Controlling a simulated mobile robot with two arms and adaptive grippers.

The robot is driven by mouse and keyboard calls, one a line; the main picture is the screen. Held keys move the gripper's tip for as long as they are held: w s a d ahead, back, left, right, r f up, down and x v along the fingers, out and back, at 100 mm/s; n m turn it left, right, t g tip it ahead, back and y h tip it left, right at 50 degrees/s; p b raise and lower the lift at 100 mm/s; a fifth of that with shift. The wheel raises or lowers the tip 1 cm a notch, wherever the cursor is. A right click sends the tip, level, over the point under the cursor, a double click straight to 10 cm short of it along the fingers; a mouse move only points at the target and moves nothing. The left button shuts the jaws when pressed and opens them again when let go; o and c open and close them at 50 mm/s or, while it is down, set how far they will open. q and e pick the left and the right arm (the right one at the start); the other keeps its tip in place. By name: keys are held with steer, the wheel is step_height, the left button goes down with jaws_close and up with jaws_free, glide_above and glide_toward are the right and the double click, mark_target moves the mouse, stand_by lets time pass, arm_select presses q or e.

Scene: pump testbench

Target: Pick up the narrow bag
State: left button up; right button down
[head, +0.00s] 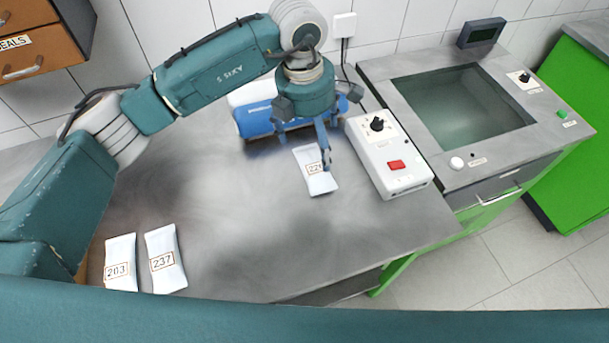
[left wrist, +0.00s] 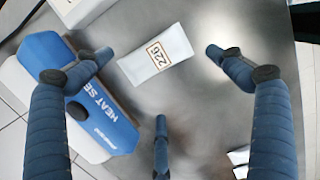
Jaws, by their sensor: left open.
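A slim white bag (head: 315,172) with a framed number label lies on the grey metal table, below my left gripper (head: 318,146). In the left wrist view the bag (left wrist: 152,58) reads 226 and lies flat between the spread blue fingers, which are apart from it. My left gripper is open and empty. Two more white bags lie at the front left of the table, one marked 203 (head: 120,258) and one marked 237 (head: 166,262). Which bag is narrowest is hard to tell. My right gripper is not in view.
A blue and white heat sealer (head: 252,118) stands just behind and left of the 226 bag. A white control box (head: 390,160) with a black knob and red switch stands close on its right. The table middle is clear.

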arm_select(q)
steer(key=p, duration=0.1)
glide_above(318, 171)
step_height(318, 171, down, 4)
steer(key=shift+w+f, duration=0.1)
steer(key=shift+a+f, duration=0.1)
steer(key=shift+f, duration=0.5)
steer(key=shift+a+f+p, duration=0.1)
steer(key=shift+f+p, duration=0.2)
steer(key=shift+p, duration=0.3)
steer(key=f+p, duration=0.1)
steer(key=f, duration=0.1)
steer(key=f+p, duration=0.1)
steer(key=shift+s+f, duration=0.2)
steer(key=shift+f, duration=0.65)
steer(key=c, duration=1.6)
steer(key=shift+w+r, duration=0.1)
steer(key=shift+c, duration=0.8)
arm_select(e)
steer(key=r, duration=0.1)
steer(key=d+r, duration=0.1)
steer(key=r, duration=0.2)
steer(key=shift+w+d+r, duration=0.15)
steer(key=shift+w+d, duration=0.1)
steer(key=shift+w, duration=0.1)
